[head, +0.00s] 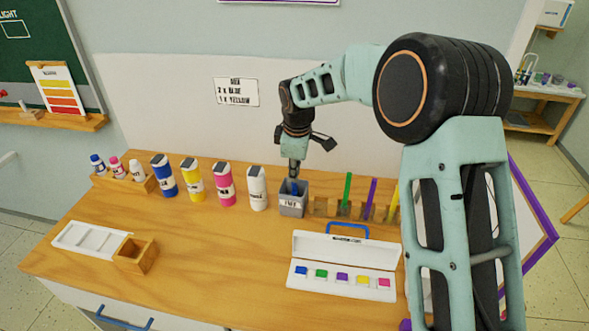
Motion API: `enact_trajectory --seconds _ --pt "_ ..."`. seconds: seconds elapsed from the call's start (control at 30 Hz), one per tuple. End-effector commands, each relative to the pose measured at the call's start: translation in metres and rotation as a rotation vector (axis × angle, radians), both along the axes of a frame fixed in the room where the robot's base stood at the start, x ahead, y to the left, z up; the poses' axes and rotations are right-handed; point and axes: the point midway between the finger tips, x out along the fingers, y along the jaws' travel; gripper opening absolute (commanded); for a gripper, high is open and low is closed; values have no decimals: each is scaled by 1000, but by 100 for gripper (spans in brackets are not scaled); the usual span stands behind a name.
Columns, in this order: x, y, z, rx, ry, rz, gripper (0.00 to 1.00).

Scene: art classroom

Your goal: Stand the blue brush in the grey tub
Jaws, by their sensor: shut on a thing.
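A small grey tub (291,207) with a white label stands towards the back of the wooden table, right of the white bottle. My gripper (294,176) points down right above the tub's mouth and is shut on the blue brush (295,187). Only a short blue piece of the brush shows, at the tub's opening below the fingers. The rest is hidden by the gripper and the tub wall. I cannot tell whether the brush touches the tub's bottom.
A wooden rack (320,207) holding green, purple and yellow brushes stands just right of the tub. Blue, yellow, pink and white bottles (257,188) line up to its left. An open paint box (335,285) lies in front. The table's middle left is clear.

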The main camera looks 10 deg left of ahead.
Motion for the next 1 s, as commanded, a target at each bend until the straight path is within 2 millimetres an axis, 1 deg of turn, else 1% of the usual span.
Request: enact_trajectory --seconds 0.1,0.47,0.5,0.67,0.9,1.0 --pt "-1 0 -4 1 -2 0 0" --pt "-1 0 -4 1 -3 0 0" --pt "-1 0 -4 1 -3 0 13" --pt "-1 0 -4 1 -3 -1 30" --pt "-1 0 -4 1 -3 -1 30" --pt "-1 0 0 2 -4 -1 30"
